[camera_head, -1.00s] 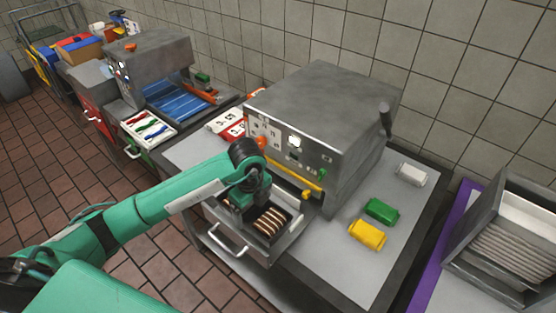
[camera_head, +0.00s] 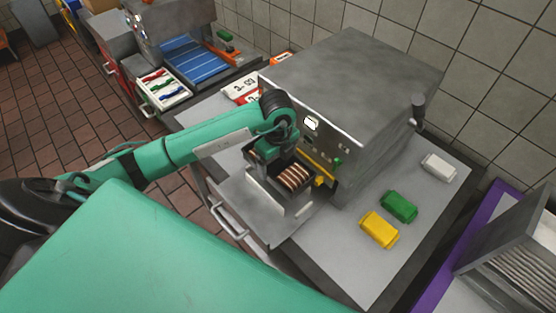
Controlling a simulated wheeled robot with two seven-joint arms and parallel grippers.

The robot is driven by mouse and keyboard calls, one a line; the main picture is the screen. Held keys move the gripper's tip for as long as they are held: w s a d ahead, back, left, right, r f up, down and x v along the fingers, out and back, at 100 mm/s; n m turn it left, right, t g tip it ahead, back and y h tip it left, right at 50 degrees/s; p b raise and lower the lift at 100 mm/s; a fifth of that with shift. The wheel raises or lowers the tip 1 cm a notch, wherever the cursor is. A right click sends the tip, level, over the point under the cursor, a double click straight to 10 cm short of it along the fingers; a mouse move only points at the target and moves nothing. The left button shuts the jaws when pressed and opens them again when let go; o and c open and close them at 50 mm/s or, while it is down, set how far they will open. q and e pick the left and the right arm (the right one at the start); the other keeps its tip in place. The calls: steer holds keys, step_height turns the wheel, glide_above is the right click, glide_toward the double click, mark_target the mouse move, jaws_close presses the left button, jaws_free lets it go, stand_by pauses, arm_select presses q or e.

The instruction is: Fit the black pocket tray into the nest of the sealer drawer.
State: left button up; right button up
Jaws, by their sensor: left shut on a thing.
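The black pocket tray (camera_head: 277,175) holds a row of brown-and-cream sandwich cookies (camera_head: 295,178). My left gripper (camera_head: 270,157) is shut on its left end; the fingertips are mostly hidden by the gripper body and the tray. The sealer drawer (camera_head: 245,207) is pulled out in front of the grey sealer (camera_head: 350,95), with its handle at the front. The tray is over the drawer's inner part, close to the sealer front. The nest is largely hidden, and I cannot tell whether the tray is above it or touching it. My right gripper is not in view.
A yellow bar (camera_head: 318,164) runs along the sealer front. Red-and-white cards (camera_head: 242,90) lie behind my arm. A slatted grey container (camera_head: 515,250) stands at the right.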

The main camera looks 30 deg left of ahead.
mark_target(277, 169)
arm_select(q)
steer(key=shift+f, duration=0.3)
steer(key=shift+f+b, duration=0.2)
steer(key=shift+b, duration=0.15)
steer(key=shift+f+b, duration=0.8)
steer(key=shift+f, duration=0.2)
steer(key=shift+f+b, duration=0.65)
steer(key=shift+f, duration=0.2)
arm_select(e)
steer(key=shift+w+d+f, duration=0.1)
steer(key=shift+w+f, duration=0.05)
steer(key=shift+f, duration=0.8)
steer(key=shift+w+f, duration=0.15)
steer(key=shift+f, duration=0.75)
arm_select(q)
steer(key=o, duration=0.8)
